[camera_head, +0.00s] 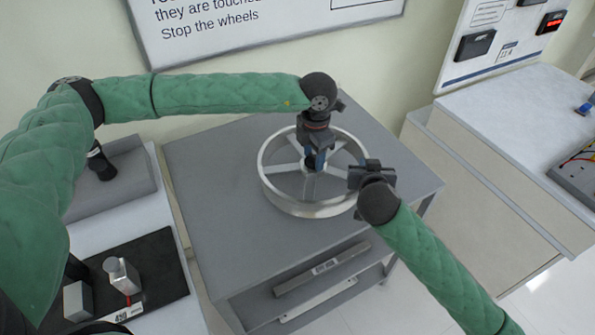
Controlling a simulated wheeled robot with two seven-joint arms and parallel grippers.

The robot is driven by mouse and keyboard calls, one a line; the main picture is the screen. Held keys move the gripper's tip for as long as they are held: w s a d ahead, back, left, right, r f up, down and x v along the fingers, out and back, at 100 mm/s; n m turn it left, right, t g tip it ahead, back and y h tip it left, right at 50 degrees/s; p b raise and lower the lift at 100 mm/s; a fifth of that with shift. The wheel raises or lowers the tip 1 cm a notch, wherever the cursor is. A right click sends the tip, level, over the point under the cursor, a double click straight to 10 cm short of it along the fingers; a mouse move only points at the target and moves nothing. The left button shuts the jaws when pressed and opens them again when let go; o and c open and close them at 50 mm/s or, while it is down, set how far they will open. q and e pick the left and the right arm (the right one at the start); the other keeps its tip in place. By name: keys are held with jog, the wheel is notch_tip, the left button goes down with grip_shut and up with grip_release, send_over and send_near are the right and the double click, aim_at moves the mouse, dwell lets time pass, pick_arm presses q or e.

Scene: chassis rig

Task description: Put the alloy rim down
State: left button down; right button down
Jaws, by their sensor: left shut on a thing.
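The alloy rim (276,197) is a silver wheel with several spokes. It lies flat, over or on the grey table (210,185); I cannot tell whether a small gap is under it. My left gripper (313,162) points down at the middle of the rim and is shut on it at the hub, which it partly hides. My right gripper (359,177) is beside the rim's right edge and overlaps it in the picture. Its fingers are too small and dark to tell whether they are open or shut, or whether they touch the rim.
Bars (322,268) lie on the shelf below the tabletop. A bench with a black mat (160,260) and metal blocks stands at the left. A pale counter (520,120) stands at the right. The tabletop is clear left of the rim.

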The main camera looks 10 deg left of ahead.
aim_at(313, 169)
pick_arm(q)
jog(key=shift+f, duration=0.35)
jog(key=shift+s, duration=0.1)
pick_arm(e)
jog(key=shift+a+f, duration=0.2)
jog(key=shift+f, duration=0.15)
pick_arm(q)
jog(key=shift+f+b, duration=0.3)
jog(key=shift+b, duration=0.2)
pick_arm(e)
jog(key=shift+f, duration=0.3)
